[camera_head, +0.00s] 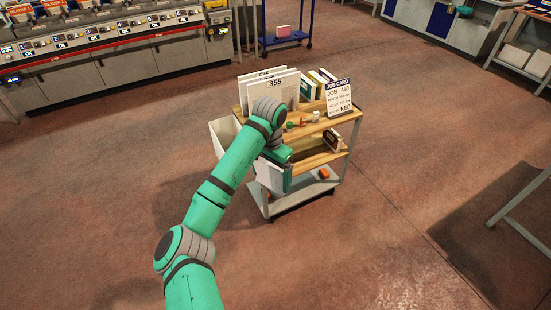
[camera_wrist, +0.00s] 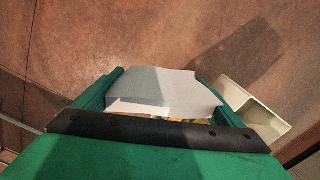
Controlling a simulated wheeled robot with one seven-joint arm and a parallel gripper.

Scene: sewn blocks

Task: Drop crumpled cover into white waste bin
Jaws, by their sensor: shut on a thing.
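The crumpled cover is a white-grey folded sheet (camera_wrist: 165,88) between the two green fingers of my gripper (camera_wrist: 162,92) in the wrist view. My gripper is shut on it. In the head view the pale cover (camera_head: 268,177) hangs at the end of my green arm, in front of the cart; my arm hides part of it. The white waste bin (camera_head: 221,133) is at the left side of the cart, partly behind my arm.
The cart (camera_head: 312,132) has wooden shelves with upright boards (camera_head: 283,86), a job card (camera_head: 338,97) and small items. An orange object (camera_head: 324,173) is on its lower shelf. A machine bank (camera_head: 120,65) stands at the back left. The brown floor around is mostly clear.

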